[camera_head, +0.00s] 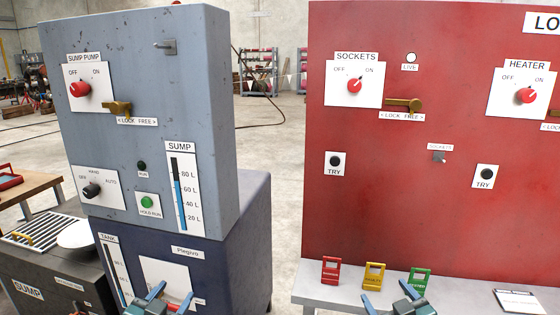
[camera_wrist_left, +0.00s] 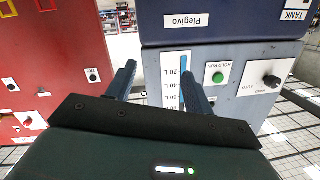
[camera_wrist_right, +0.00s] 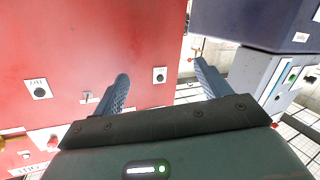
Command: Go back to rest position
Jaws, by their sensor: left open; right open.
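My left gripper (camera_head: 171,297) is low in the head view, in front of the dark blue tank cabinet (camera_head: 230,225). Its jaws are apart with nothing between them; in the left wrist view the two fingers (camera_wrist_left: 158,78) stand open before the grey-blue panel. My right gripper (camera_head: 388,298) is at the bottom of the head view, just in front of the grey bench (camera_head: 455,295) below the red panel (camera_head: 400,200). Its fingers (camera_wrist_right: 160,85) are also open and empty in the right wrist view. Both forearms are mostly out of frame.
The grey-blue sump pump panel (camera_head: 140,60) has a red knob (camera_head: 80,90) and brass latch (camera_head: 117,107). Red (camera_head: 330,270), yellow (camera_head: 374,276) and green (camera_head: 419,279) lockout tags stand on the bench. A black sump box (camera_head: 60,275) is at lower left. Open floor shows between the panels.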

